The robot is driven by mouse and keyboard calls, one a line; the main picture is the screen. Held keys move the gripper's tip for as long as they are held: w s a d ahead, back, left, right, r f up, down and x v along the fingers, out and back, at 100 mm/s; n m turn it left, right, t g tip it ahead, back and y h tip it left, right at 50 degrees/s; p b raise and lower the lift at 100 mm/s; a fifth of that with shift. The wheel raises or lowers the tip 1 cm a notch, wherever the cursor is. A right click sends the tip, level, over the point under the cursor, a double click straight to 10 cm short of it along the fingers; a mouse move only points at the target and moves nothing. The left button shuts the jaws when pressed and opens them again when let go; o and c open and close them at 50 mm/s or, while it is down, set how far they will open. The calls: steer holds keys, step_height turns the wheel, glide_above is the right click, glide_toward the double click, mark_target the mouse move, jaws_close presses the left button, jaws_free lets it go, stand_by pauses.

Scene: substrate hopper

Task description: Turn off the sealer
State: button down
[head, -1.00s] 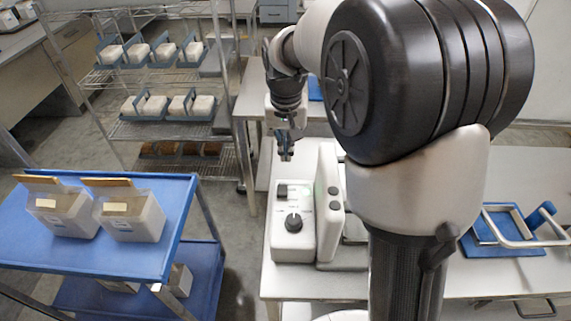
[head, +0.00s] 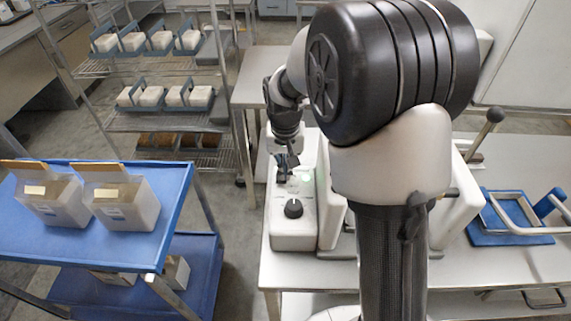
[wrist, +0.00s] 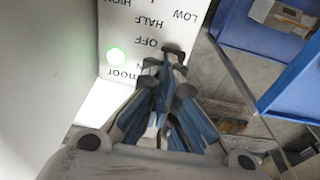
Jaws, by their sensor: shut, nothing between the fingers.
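The sealer (head: 292,235) is a white box on the metal bench in the head view, with a black round knob (head: 293,208) on its sloping panel. Its panel also shows in the wrist view (wrist: 150,22), with upside-down labels including OFF, HALF and LOW. A round green light (wrist: 117,57) glows there. My gripper (head: 282,180) is shut and empty, over the far part of the panel. In the wrist view its fingertips (wrist: 174,58) are close beside the OFF label. The black switch seen earlier is hidden behind the gripper; contact cannot be told.
A blue cart (head: 150,240) with lidded boxes (head: 122,205) stands at the left. A wire rack (head: 165,70) with white blocks is behind it. A blue frame with a handle (head: 510,238) lies on the bench at the right.

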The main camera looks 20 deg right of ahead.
steer(key=shift+s+a+f, duration=0.1)
steer(key=shift+s+f, duration=0.1)
steer(key=shift+f, duration=0.05)
steer(key=shift+s+a+f+p, duration=0.2)
steer(key=shift+s+f+p, duration=0.05)
steer(key=shift+s+p, duration=0.45)
steer(key=shift+w+f, duration=0.1)
steer(key=shift+w+d, duration=0.1)
steer(key=shift+w, duration=0.1)
steer(key=shift+w+d, duration=0.15)
steer(key=shift+w, duration=0.45)
